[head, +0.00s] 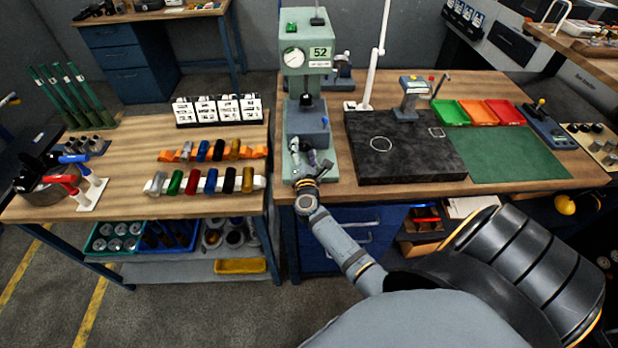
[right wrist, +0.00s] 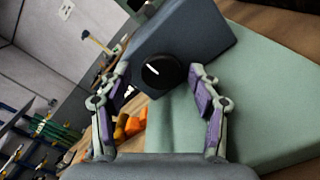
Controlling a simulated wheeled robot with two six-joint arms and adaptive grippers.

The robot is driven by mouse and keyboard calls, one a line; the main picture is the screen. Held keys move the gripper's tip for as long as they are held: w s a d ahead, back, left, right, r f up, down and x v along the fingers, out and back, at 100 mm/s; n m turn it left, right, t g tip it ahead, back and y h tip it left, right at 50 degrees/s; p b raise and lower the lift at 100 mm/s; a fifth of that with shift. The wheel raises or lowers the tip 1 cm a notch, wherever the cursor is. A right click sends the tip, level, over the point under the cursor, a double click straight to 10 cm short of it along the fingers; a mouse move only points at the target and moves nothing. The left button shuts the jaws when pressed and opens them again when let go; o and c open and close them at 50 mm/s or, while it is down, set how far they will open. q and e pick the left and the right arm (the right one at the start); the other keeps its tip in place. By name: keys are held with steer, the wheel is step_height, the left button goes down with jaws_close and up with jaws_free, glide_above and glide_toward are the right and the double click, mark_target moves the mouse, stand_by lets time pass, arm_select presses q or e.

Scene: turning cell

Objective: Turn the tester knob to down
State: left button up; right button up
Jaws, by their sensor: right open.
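The green tester (head: 309,60) stands at the left end of the right bench, with a round dial and a display reading 52. Its black round knob (right wrist: 162,72) sits on the face of a dark grey block (right wrist: 195,35) in the right wrist view. A short pale mark on the knob lies toward its left side. My right gripper (head: 305,160) is at the tester's front base, hiding the knob in the head view. In the right wrist view the right gripper (right wrist: 160,88) is open, its fingers apart on either side of the knob, with no visible contact. My left gripper is out of view.
A black stone plate (head: 400,165) lies right of the tester, with a green mat (head: 510,155) and coloured trays (head: 480,112) beyond. On the left bench, a rack of coloured cylinders (head: 205,183) stands near the tester.

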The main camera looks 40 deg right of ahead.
steer(key=b+v, duration=0.1)
steer(key=v, duration=0.2)
steer(key=b+v, duration=0.1)
steer(key=v, duration=0.3)
steer(key=b+v, duration=0.1)
steer(key=v, duration=0.2)
steer(key=shift+s+a+f, duration=0.2)
steer(key=shift+s+f, duration=0.15)
steer(key=shift+f, duration=0.05)
steer(key=w+a+r+n+t+y, duration=0.15)
steer(key=a+n+y, duration=0.45)
steer(key=n, duration=0.6)
steer(key=a+r+n+t+y, duration=0.1)
steer(key=a+r+n+y, duration=0.35)
steer(key=n, duration=0.75)
steer(key=s+a+f+n+g+y, duration=0.45)
steer(key=a+f+n, duration=0.2)
steer(key=n, duration=0.45)
steer(key=s+d+f+n+g+h, duration=0.2)
steer(key=s+d+f+n+g, duration=0.2)
steer(key=f+n, duration=0.3)
steer(key=s+d+f+n+g+h, duration=0.3)
steer(key=s+f+n, duration=0.3)
steer(key=f, duration=0.3)
steer(key=shift+s+d+f+n+g, duration=0.2)
steer(key=shift+s+d+n+g, duration=0.2)
steer(key=shift+d+n+g, duration=0.3)
